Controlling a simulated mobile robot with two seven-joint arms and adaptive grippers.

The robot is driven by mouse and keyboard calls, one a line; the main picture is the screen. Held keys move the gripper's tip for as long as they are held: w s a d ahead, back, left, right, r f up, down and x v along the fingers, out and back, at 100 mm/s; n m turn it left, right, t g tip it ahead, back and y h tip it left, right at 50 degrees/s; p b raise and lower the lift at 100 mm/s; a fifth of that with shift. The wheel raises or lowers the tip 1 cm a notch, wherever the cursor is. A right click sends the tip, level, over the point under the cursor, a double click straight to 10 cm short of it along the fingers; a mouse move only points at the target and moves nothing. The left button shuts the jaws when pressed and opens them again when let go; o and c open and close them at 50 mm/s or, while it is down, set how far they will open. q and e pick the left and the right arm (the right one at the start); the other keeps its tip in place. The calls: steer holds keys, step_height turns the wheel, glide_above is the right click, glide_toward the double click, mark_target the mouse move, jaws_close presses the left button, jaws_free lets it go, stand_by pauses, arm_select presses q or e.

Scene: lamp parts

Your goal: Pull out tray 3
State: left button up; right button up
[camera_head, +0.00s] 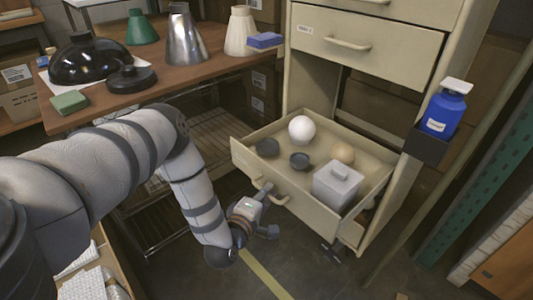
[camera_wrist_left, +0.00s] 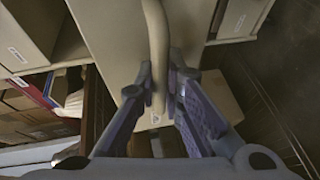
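A beige cabinet drawer (camera_head: 310,212), the tray in question as far as I can see, stands pulled out of the cabinet. No readable number shows on it. It holds a white ball, a tan ball, two dark round cups and a pale lidded box (camera_head: 337,184). My left gripper (camera_head: 268,208) is at the drawer's front. In the left wrist view its fingers (camera_wrist_left: 160,80) close from both sides on the bar handle (camera_wrist_left: 156,30), with no clear gap. The handle also shows in the head view (camera_head: 279,197), partly hidden by a finger. My right gripper is out of view.
A closed drawer (camera_head: 365,50) with its own handle is above. A blue bottle (camera_head: 444,110) sits in a holder on the cabinet's right side. The wooden table (camera_head: 190,80) at left carries lamp shades, a dark base and sponges. Floor is clear before the drawer.

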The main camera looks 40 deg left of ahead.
arm_select(q)
steer(key=shift+o, duration=0.9)
steer(key=v, duration=1.2)
steer(key=shift+d, duration=0.1)
